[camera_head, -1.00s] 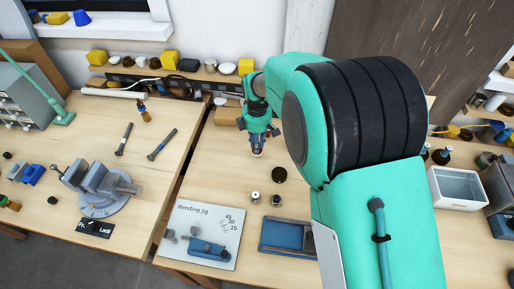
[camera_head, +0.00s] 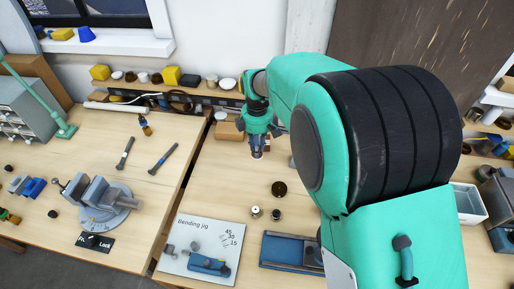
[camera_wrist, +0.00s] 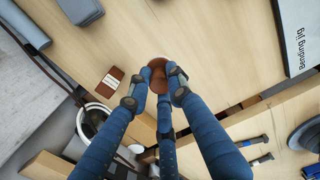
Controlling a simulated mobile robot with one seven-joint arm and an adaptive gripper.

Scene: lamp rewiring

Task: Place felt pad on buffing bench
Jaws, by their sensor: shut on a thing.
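My gripper (camera_head: 257,154) hangs fingers-down over the back part of the right-hand wooden table (camera_head: 235,180). In the wrist view its blue fingers (camera_wrist: 157,88) are closed around a small round reddish-brown piece (camera_wrist: 158,76) with a pale edge. It may be the felt pad, but its material cannot be told. In the head view a reddish and white bit shows at the fingertips, above the tabletop; the exact gap is unclear. No label marks which surface is the buffing bench.
A cardboard box (camera_head: 229,131) stands behind my gripper. The left table holds a vise (camera_head: 98,203).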

